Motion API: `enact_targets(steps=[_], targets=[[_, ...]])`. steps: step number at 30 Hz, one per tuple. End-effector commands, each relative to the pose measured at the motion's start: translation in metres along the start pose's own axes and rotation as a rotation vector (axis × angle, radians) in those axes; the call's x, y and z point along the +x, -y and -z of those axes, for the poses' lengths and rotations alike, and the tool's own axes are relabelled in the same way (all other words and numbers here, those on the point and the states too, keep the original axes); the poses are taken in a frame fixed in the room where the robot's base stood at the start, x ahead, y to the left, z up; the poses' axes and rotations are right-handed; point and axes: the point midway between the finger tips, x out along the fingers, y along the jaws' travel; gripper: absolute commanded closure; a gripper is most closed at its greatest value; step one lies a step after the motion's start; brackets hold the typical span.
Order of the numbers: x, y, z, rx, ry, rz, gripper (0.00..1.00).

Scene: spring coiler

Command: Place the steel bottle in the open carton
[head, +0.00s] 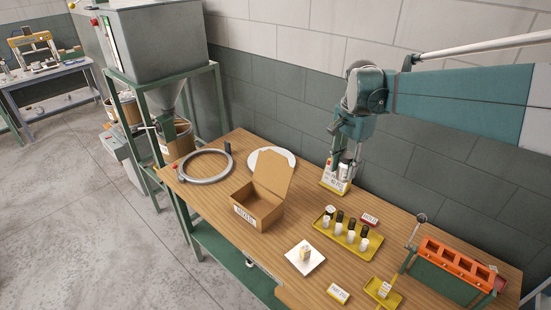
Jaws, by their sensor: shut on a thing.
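The open carton (262,212) is a brown cardboard box with a raised flap and a white label on its front, standing near the middle of the wooden table. My gripper (345,167) points down near the back wall, to the right of and behind the carton. It is shut on a small silvery thing, which seems to be the steel bottle (344,172). The fingers hide much of it. A yellow labelled holder (333,184) is just below my gripper; I cannot tell whether the bottle touches it.
A yellow tray (348,241) with several black and white containers lies right of the carton. A white plate (293,262) with a small block is in front. An orange fixture (455,262) stands at the right.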

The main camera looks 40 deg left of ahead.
Motion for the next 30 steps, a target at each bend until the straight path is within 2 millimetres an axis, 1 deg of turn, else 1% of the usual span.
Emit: enact_targets(steps=[1, 3, 11, 18, 24, 27, 30], targets=[[0.001, 0.017, -0.006, -0.028, 0.000, 0.000, 0.87], [0.004, 0.036, -0.015, -0.068, 0.000, 0.000, 0.87], [0.015, 0.109, -0.049, -0.210, 0.000, 0.000, 0.87], [0.029, 0.172, -0.090, -0.342, 0.000, 0.000, 0.87], [0.041, 0.219, -0.127, -0.444, 0.000, 0.000, 0.87], [0.046, 0.237, -0.143, -0.485, 0.000, 0.000, 0.87], [0.051, 0.251, -0.156, -0.519, 0.000, 0.000, 0.87]])
